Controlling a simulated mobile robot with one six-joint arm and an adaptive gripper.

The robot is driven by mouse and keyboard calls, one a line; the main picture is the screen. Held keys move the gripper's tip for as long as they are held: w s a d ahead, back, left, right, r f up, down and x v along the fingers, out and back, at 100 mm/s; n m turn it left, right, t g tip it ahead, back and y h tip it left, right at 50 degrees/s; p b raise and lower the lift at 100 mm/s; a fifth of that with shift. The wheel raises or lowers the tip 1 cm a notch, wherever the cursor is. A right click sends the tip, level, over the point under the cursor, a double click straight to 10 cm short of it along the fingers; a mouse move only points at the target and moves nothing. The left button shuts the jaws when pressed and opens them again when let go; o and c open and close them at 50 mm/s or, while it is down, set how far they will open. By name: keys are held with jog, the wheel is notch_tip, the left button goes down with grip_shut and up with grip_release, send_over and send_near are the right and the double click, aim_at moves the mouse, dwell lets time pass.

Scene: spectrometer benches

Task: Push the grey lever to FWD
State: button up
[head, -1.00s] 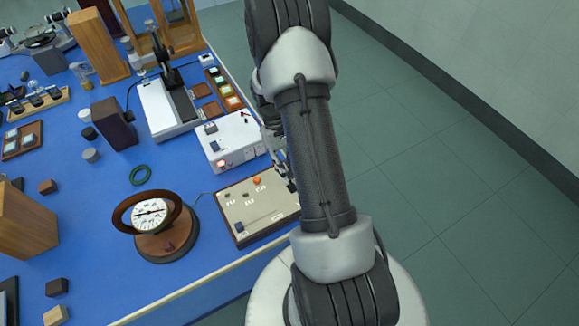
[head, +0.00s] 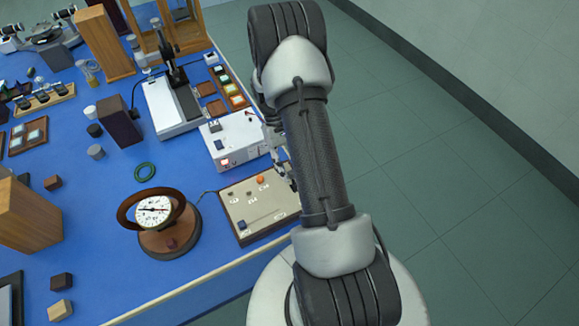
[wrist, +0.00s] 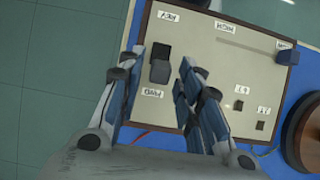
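The grey lever (wrist: 160,71) stands on the beige panel (wrist: 215,60), with a darker block-like part beside it. In the wrist view it lies between a label that seems to read FWD (wrist: 152,93), nearer my gripper, and one that seems to read REV (wrist: 172,16). My gripper (wrist: 161,68) is open, with one finger on each side of the lever; I cannot tell if either touches it. In the head view the panel (head: 236,206) is at the bench's right edge, and my arm hides the lever and most of my gripper.
The panel also bears a blue-grey block (wrist: 287,52) and small dark switches (wrist: 239,104). A round dial gauge (head: 155,210) stands left of the panel. A white instrument box (head: 235,139) is behind it. Open floor (head: 430,200) lies right of the bench.

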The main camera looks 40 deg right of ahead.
jog(key=shift+o, duration=0.2)
jog(key=v, duration=1.2)
jog(key=s+a+r+n+t+h, duration=0.1)
jog(key=s+a+r+t, duration=0.1)
jog(key=a+r, duration=0.55)
jog(key=s+a+r+t+h, duration=0.1)
jog(key=s+a+r+t, duration=0.3)
jog(key=r, duration=0.6)
jog(key=s+a+r+n+t, duration=0.1)
jog(key=s+a+r+t, duration=0.2)
jog(key=s+a, duration=0.8)
jog(key=shift+s+n+t+y, duration=0.35)
jog(key=shift+s+t, duration=0.25)
jog(key=shift+s, duration=0.35)
